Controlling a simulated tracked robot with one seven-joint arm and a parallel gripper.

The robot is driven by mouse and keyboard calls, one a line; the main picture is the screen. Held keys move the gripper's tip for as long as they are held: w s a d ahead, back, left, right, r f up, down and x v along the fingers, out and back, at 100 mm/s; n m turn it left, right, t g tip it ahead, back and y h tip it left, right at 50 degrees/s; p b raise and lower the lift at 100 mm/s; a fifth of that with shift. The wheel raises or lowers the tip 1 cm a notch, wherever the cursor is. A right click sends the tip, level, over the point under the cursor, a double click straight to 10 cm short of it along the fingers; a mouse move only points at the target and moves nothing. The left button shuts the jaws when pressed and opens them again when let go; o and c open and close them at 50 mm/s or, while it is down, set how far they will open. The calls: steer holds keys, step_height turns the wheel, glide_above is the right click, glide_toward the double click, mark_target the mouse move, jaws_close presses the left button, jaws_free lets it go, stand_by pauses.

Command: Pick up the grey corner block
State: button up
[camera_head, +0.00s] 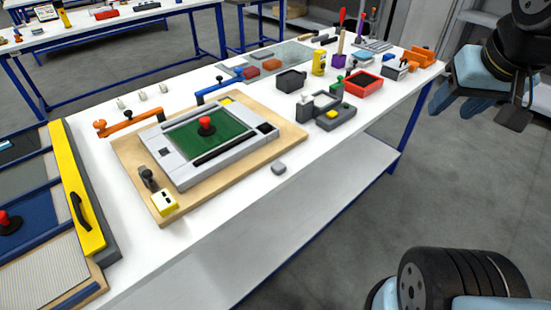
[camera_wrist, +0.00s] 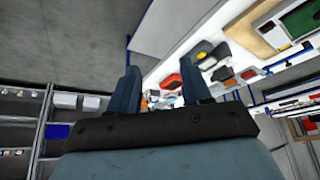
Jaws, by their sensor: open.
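A small grey block (camera_head: 279,168) lies on the white table near its front edge, just off the wooden board's right side, in the head view. It looks like the grey corner block, but its exact shape is too small to tell. My gripper (camera_head: 476,110) is at the upper right of the head view, out over the floor beyond the table's right side, well apart from the block. In the wrist view my gripper (camera_wrist: 160,85) shows two separated fingers with nothing held between them. I cannot make out the block clearly in the wrist view.
A wooden board (camera_head: 287,137) carries a grey frame with a green panel and red knob. A grey fixture (camera_head: 335,119), red bin (camera_head: 363,87), black bin (camera_head: 290,80) and yellow bottle (camera_head: 319,62) stand farther right. The table around the block is clear.

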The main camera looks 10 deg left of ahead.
steer(key=w+a+f+n+g+h, duration=0.25)
steer(key=w+a+f+n, duration=0.2)
steer(key=a+n, duration=0.3)
steer(key=w+a+f+n+g+h, duration=0.1)
steer(key=w+a+f+n+h, duration=0.3)
steer(key=a+f+n, duration=0.4)
steer(key=s+a+f+n+t, duration=0.2)
steer(key=a+f+n, duration=0.1)
steer(key=a, duration=0.5)
steer(key=s+a+f+n+t+h, duration=0.1)
steer(key=s+a+f+n+t, duration=0.2)
steer(key=a, duration=0.5)
steer(key=s+a+f+n+t+h, duration=0.1)
steer(key=s+a+f+n+t, duration=0.1)
steer(key=a+f+n, duration=0.3)
steer(key=shift+s+a+f+n+t, duration=0.1)
steer(key=shift+s+a+n+t, duration=0.15)
steer(key=shift+a, duration=0.55)
steer(key=shift+s+a+n+t, duration=0.1)
steer(key=shift+a+n+t, duration=0.2)
steer(key=shift+a, duration=0.45)
steer(key=shift+f+h, duration=0.15)
steer(key=shift+h, duration=0.1)
glide_toward(276, 167)
steer(key=x, duration=0.3)
steer(key=shift+w+d+f, duration=0.1)
steer(key=shift+w+f, duration=0.1)
steer(key=shift+w, duration=0.2)
steer(key=shift+x, duration=2.6)
steer(key=shift+d, duration=0.15)
